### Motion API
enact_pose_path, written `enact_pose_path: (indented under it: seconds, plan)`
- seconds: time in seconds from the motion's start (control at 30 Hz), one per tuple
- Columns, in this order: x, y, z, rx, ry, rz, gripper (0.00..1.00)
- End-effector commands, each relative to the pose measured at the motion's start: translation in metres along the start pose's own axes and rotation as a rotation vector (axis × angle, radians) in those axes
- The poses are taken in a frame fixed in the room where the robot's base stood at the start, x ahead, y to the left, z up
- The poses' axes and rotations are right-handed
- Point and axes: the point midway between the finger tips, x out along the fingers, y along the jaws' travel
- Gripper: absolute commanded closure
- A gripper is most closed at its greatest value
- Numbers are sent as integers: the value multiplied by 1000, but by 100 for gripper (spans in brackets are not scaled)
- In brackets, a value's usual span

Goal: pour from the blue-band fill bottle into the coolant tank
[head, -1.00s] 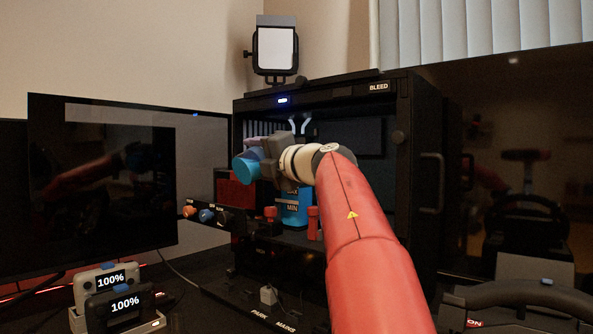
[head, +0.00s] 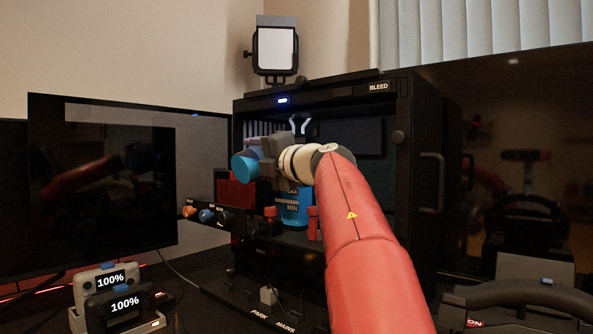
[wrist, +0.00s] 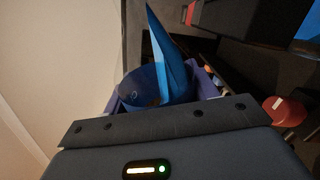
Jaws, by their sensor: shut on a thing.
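My gripper (head: 262,154) is shut on the blue fill bottle (head: 243,169), held tilted on its side at the open front of the black case. In the wrist view the bottle (wrist: 140,88) is between the purple fingers (wrist: 207,84), with a pointed blue shape rising from it; I cannot tell whether that is bottle or liquid. Its band is not clear. The coolant tank (head: 293,212), blue with a MIN mark, stands inside the case, below and right of the bottle. My gripper and wrist hide its top. No stream shows clearly in the head view.
The black case (head: 414,130) has a right-hand wall close to my arm. Red-capped parts (head: 313,222) stand beside the tank, and a strip of knobs (head: 207,215) is at lower left. A monitor (head: 110,180) stands left. Two 100% devices (head: 118,297) sit at front left.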

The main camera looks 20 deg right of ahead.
Motion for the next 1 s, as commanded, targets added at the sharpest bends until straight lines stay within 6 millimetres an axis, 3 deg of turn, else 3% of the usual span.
enact_pose_path:
  seconds: [1.0]
  plan:
    - [0,1,-1,61,-4,1,73]
